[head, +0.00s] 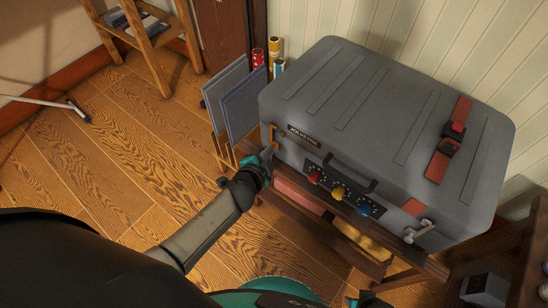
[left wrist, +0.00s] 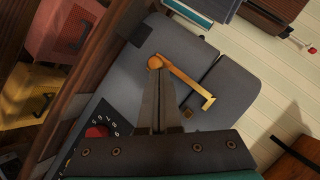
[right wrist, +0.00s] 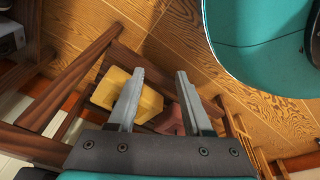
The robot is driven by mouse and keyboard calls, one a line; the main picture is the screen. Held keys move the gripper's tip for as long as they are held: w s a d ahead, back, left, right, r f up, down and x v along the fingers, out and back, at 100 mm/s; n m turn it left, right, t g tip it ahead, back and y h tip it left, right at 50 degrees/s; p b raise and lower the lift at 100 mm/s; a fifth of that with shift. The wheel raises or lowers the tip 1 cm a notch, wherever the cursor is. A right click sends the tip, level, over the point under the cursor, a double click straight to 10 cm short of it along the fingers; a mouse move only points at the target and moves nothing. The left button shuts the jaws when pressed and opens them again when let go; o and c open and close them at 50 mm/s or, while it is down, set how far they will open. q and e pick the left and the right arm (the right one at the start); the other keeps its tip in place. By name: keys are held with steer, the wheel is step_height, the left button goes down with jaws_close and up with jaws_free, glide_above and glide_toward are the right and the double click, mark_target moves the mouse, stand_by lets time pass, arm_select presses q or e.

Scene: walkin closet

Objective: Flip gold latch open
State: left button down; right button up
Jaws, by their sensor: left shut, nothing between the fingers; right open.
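The gold latch (head: 272,133) is on the left end of the front of a grey suitcase (head: 350,90). In the left wrist view the latch (left wrist: 187,81) is a thin bar with a round knob at one end and a hooked tip at the other. My left gripper (head: 270,151) is shut and empty, right at the latch. Its fingertips (left wrist: 158,74) appear just below the knob; I cannot tell whether they touch. My right gripper (right wrist: 157,75) is open and empty, low in front of the stand, with a yellow box beyond its fingers.
The suitcase front has a black handle (head: 350,172), red, yellow and blue dials (head: 338,193) and a silver latch (head: 418,231) at right. A red strap (head: 437,166) crosses the lid. Blue-grey folders (head: 244,103) stand close left of the latch.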

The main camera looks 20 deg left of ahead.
arm_select(q)
steer(key=shift+s, duration=0.1)
steer(key=p+v, duration=0.5)
steer(key=v, duration=1)
arm_select(e)
steer(key=s+d+f, duration=0.1)
steer(key=s+d, duration=0.3)
steer(key=s, duration=0.3)
steer(key=shift+s+f, duration=0.2)
steer(key=shift+s, duration=0.15)
arm_select(q)
steer(key=shift+r, duration=0.1)
